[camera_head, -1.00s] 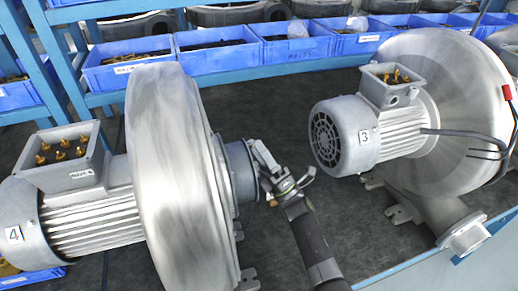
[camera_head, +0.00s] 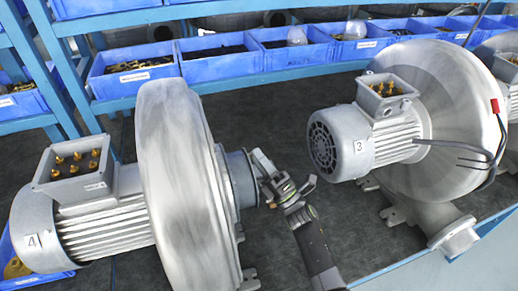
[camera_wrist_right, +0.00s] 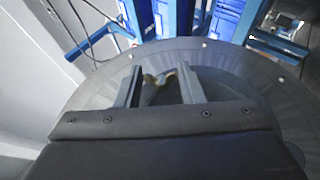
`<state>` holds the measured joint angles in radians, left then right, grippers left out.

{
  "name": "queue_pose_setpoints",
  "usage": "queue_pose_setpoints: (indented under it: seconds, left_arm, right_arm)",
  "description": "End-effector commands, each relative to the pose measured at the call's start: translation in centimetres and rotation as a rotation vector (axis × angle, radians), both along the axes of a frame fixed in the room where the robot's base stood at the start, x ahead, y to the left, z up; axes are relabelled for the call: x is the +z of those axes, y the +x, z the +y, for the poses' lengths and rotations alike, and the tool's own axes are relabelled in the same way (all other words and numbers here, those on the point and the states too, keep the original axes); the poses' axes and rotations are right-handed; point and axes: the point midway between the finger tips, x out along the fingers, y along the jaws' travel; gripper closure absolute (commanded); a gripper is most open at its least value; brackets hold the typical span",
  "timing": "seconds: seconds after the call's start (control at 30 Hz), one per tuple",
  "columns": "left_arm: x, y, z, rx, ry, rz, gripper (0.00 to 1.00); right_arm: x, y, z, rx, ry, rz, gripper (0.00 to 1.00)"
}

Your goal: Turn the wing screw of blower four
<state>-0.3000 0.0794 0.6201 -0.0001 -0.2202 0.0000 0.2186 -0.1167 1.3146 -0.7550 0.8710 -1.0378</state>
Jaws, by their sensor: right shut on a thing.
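Blower four (camera_head: 178,170) is a large grey machine at the left of the head view, with a "4" label on its motor and an open terminal box on top. Its round outlet (camera_head: 240,178) faces right. My right gripper (camera_head: 262,166) is at this outlet. The wing screw is hidden or too small to make out in the head view. My left gripper is out of view.
Blower three (camera_head: 430,125) stands to the right, with black cables and a terminal box. Blue bins (camera_head: 135,78) line a blue shelf behind.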

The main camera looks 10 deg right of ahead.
Motion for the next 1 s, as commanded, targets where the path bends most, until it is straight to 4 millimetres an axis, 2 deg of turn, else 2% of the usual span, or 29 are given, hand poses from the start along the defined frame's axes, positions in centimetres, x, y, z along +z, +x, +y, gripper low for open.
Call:
queue_pose_setpoints:
  seconds: [0.03, 0.1, 0.3, 0.6, 1.0]
  left_arm:
    - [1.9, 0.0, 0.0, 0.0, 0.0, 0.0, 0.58]
    - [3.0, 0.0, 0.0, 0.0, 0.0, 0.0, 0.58]
    - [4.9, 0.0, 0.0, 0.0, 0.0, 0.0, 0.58]
    - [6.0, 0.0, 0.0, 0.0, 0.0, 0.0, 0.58]
    - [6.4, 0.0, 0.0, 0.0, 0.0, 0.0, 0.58]
  right_arm:
    - [0.9, -0.1, -0.1, -0.002, -0.009, 0.041, 0.87]
    - [0.9, -0.2, -0.1, -0.003, -0.021, 0.096, 0.87]
    - [0.7, -0.3, -0.1, -0.003, -0.047, 0.231, 0.87]
    - [0.7, -0.3, -0.1, -0.003, -0.08, 0.389, 0.87]
    - [0.9, -0.4, -0.1, -0.004, -0.12, 0.586, 0.87]
